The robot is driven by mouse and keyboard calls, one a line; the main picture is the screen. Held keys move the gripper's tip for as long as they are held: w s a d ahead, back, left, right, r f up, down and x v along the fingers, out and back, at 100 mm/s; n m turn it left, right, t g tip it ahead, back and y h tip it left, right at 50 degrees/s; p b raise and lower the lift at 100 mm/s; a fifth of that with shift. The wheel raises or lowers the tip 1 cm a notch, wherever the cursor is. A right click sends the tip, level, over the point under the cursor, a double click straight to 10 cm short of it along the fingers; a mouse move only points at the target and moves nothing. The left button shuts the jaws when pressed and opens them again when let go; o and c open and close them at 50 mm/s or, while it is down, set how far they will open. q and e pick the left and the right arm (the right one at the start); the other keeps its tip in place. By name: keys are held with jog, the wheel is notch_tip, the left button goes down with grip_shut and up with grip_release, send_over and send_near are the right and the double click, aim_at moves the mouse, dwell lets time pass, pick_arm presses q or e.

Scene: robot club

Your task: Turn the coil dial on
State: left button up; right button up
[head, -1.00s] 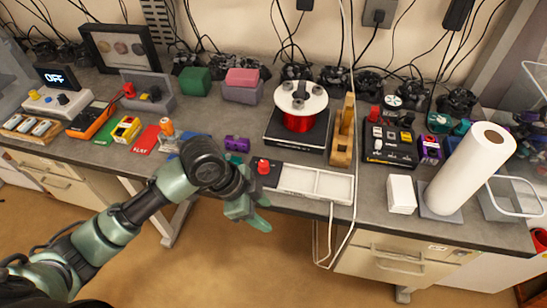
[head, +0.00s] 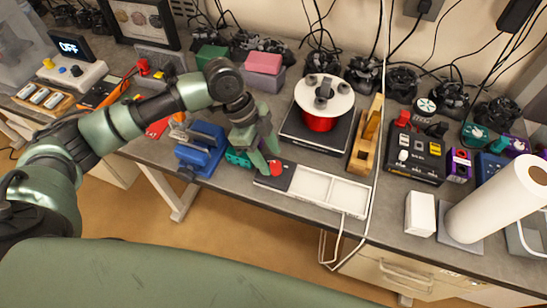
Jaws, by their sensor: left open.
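A coil of red wire on a white-flanged spool (head: 322,98) stands on a black base (head: 318,137). A round red knob (head: 276,168) sits on a small dark panel (head: 272,180) at the left end of a white tray. I cannot tell for sure that this knob is the coil dial. My left gripper (head: 264,163) is open, pointing down, with its fingertips just left of and above the red knob; contact is unclear. At the far left, a display (head: 70,46) reads OFF above a white box (head: 72,75) with a blue knob. My right gripper is not in view.
The white tray (head: 330,190) lies along the table's front edge. A blue vise (head: 201,148) stands left of my gripper. A wooden plane (head: 368,138) and a black control box (head: 416,152) stand right of the coil. A paper roll (head: 500,203) stands at the right.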

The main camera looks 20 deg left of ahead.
aim_at(274, 164)
pick_arm(q)
jog(key=shift+x, duration=1.2)
jog(key=shift+w+d+f, duration=0.15)
jog(key=shift+w+f, duration=0.1)
jog(key=shift+f, duration=0.1)
jog(key=shift+s, duration=0.1)
jog(key=shift+f, duration=0.1)
grip_shut()
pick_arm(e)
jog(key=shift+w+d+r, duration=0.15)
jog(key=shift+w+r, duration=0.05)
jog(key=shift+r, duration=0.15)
